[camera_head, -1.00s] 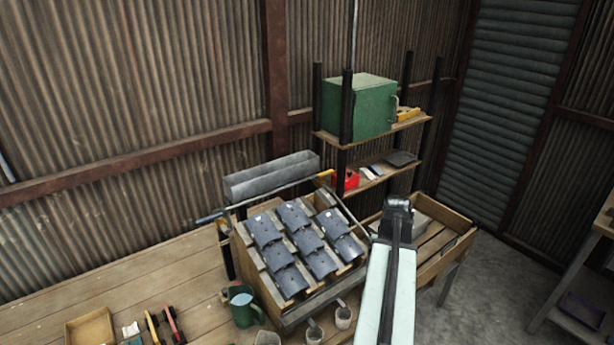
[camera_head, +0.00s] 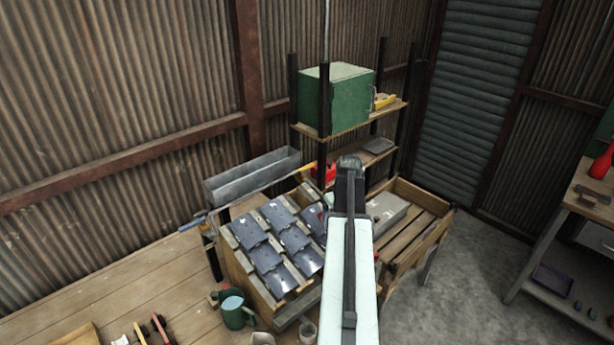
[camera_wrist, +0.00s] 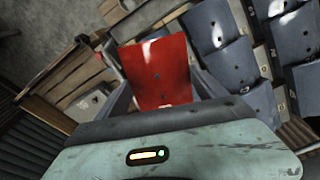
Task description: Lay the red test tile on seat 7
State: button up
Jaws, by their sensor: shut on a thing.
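The red test tile (camera_wrist: 157,72) fills the upper middle of the wrist view, with a pale glare patch and small dark holes. My gripper (camera_wrist: 160,90) is shut on it, a finger at each side. In the head view my gripper (camera_head: 349,168) is over the right edge of the sloped rack (camera_head: 247,282), and my arm hides the tile there. The rack carries rows of overlapping dark slate tiles (camera_head: 294,239), which also show at the right of the wrist view (camera_wrist: 218,30). Seat numbers are not legible, so I cannot tell which seat is 7.
A wooden slatted crate (camera_head: 425,232) holding a grey box (camera_head: 386,208) stands right of the rack. A grey trough (camera_head: 252,176) is behind it. A shelf with a green cabinet (camera_head: 337,97) rises behind.

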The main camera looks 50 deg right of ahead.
jog(key=w+r+n+t+p, duration=0.1)
jog(key=w+r+p, duration=0.1)
jog(key=w, duration=0.6)
jog(key=w+d+r+n+t+p, duration=0.1)
jog(key=w+r, duration=0.3)
jog(key=w, duration=0.4)
jog(key=shift+d+r+n+p, duration=0.3)
jog(key=shift+n+p, duration=0.25)
jog(key=shift+n, duration=0.25)
jog(key=b+x, duration=0.4)
jog(key=s+b+x, duration=0.1)
jog(key=b+x, duration=0.1)
jog(key=shift+w+f+b, duration=0.15)
jog(key=shift+f+b, duration=0.15)
jog(key=shift+f, duration=0.15)
jog(key=o, duration=1.6)
jog(key=shift+r, duration=0.1)
jog(key=shift+c, duration=0.2)
